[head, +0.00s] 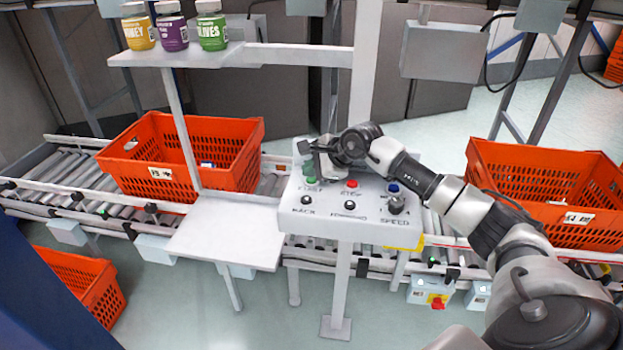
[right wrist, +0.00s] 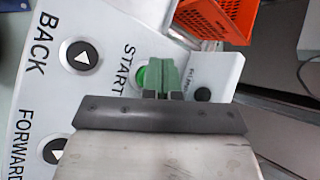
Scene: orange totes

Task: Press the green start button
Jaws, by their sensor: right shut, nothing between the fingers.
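The green start button (head: 310,180) sits at the upper left of a white control panel (head: 325,217). In the right wrist view the green button (right wrist: 141,77) shows beside the word START, partly covered by my fingers. My right gripper (head: 309,163) is over the panel's upper left, close to the button. In the right wrist view its green fingertips (right wrist: 162,72) are together, with nothing between them, right next to the button. I cannot tell whether they touch it. My left gripper is not in view.
Orange totes stand on the roller conveyor at left (head: 225,160) and right (head: 540,190). Several jars stand on a shelf (head: 270,56).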

